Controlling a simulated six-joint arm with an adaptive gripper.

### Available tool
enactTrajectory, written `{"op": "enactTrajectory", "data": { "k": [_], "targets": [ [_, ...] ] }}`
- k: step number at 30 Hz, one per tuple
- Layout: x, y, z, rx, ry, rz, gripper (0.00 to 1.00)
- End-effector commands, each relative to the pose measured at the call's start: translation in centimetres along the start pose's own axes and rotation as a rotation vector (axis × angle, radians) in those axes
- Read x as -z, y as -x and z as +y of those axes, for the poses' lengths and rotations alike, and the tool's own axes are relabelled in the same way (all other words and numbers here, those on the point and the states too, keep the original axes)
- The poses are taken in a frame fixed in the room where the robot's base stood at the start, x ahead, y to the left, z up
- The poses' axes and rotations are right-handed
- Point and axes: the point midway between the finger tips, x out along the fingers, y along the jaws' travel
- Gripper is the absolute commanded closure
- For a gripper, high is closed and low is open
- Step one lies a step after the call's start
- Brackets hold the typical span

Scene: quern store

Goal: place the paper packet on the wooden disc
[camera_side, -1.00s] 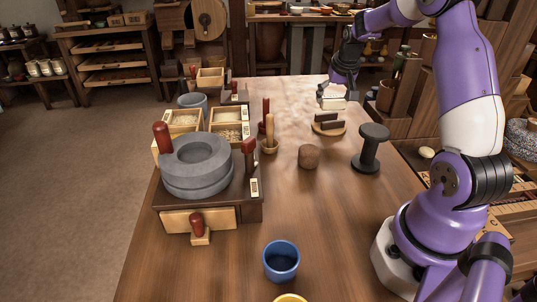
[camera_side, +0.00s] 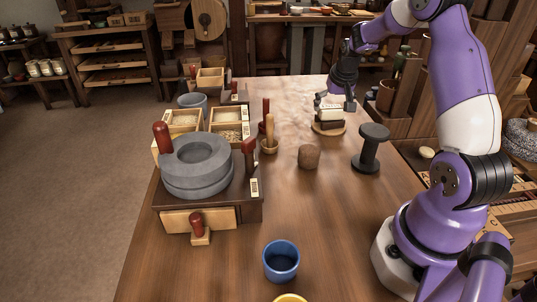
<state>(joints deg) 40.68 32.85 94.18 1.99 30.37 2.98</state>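The paper packet (camera_side: 330,114) is a small pale block at the far end of the bench. My gripper (camera_side: 335,106) points down with its fingers around the packet and appears shut on it. The packet and gripper partly hide the disc's back.
A dark spool-shaped stand (camera_side: 372,147) and a brown wooden cylinder (camera_side: 308,157) stand nearer on the bench. A mortar with pestle (camera_side: 269,145) is left of the disc.

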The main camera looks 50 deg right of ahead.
Motion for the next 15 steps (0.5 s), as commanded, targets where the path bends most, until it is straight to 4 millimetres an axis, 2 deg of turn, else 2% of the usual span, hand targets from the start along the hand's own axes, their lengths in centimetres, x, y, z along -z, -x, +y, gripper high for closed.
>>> {"op": "enactTrajectory", "data": {
  "k": [11, 15],
  "targets": [
    [0.1, 0.1, 0.0, 0.000, 0.000, 0.001, 0.00],
    [0.7, 1.5, 0.0, 0.000, 0.000, 0.004, 0.00]
  ]
}}
